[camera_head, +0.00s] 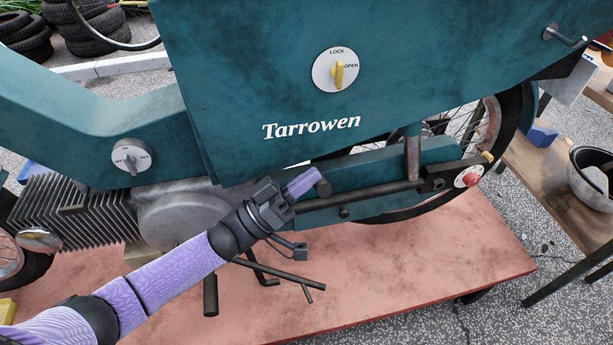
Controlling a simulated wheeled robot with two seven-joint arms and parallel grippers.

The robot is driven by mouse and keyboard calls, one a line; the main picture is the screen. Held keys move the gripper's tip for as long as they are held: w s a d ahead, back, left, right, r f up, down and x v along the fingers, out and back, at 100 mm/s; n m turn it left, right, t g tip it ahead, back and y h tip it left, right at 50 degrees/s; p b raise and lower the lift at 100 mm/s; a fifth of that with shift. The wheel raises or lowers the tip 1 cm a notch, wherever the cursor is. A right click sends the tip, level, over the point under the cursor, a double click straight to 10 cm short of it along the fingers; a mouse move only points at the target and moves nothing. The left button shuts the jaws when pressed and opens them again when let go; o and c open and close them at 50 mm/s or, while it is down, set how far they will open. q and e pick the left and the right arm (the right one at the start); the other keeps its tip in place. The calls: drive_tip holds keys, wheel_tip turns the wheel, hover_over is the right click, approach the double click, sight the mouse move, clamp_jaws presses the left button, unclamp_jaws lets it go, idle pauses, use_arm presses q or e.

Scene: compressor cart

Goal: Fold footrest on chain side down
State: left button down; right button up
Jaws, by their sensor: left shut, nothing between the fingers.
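A teal cart with the name Tarrowen (311,127) fills the middle of the view. My right gripper is not in view.
The cart stands on a reddish platform (440,265). Dark stand legs (268,268) show below my left gripper. A yellow lock knob (339,75) is on the teal panel. A wooden bench (545,180) with a bowl (592,180) stands at right. Tyres (95,28) lie at back left.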

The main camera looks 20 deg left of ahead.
use_arm(q)
drive_tip(key=shift+s+d+f+m+g+h+b, duration=0.15)
drive_tip(key=shift+f+m+g+h+b, duration=0.45)
drive_tip(key=shift+m, duration=0.9)
drive_tip(key=shift+s+d+f+m+g+h+b, duration=0.1)
drive_tip(key=shift+s+f+m+g+h+b, duration=0.2)
drive_tip(key=shift+m+g+h+b, duration=0.9)
drive_tip(key=shift+s+d+f+m+g+h+b, duration=0.1)
drive_tip(key=shift+f+m+g+h+b, duration=0.3)
drive_tip(key=shift+m, duration=1.4)
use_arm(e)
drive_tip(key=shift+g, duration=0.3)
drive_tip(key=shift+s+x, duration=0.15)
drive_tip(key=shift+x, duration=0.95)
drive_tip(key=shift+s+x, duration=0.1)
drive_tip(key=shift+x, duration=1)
use_arm(q)
drive_tip(key=shift+f, duration=0.1)
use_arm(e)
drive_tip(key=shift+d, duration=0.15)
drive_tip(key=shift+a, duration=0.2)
